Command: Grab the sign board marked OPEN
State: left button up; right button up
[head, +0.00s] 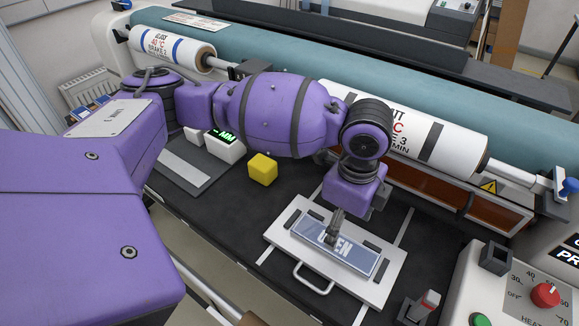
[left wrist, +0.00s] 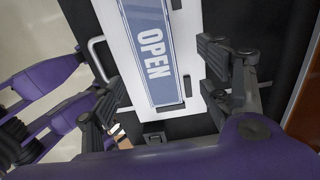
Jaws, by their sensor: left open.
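The sign board marked OPEN (head: 362,262) is a flat blue-grey plate with white letters and a pale border. It lies on a white tray (head: 286,238) with a handle at its front edge. My left gripper (head: 336,229) points down over the middle of the board and hides part of the lettering. In the left wrist view the board (left wrist: 150,55) runs between the two spread fingers of my left gripper (left wrist: 160,72), one to each side. The gripper is open and holds nothing. I cannot tell the exact height of the fingertips above the board. My right gripper is not in view.
A yellow block (head: 262,168) and a white box with a green display (head: 224,146) stand on the dark table left of the tray. Large white rolls (head: 440,138) lie behind. A control panel with a red knob (head: 545,294) is at the right.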

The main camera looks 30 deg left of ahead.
pick_arm(q)
jog(key=shift+s+f, duration=0.4)
jog(key=shift+f, duration=0.15)
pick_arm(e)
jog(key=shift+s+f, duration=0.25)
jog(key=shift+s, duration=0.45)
pick_arm(q)
jog(key=shift+s+a+f, duration=0.1)
jog(key=shift+f, duration=0.15)
jog(key=f, duration=0.4)
jog(key=shift+a, duration=0.25)
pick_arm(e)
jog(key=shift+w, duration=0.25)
pick_arm(q)
jog(key=shift+f, duration=0.25)
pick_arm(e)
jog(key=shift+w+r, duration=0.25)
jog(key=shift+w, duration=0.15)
pick_arm(q)
jog(key=shift+w+r, duration=0.1)
jog(key=shift+w, duration=0.1)
jog(key=c, duration=1.4)
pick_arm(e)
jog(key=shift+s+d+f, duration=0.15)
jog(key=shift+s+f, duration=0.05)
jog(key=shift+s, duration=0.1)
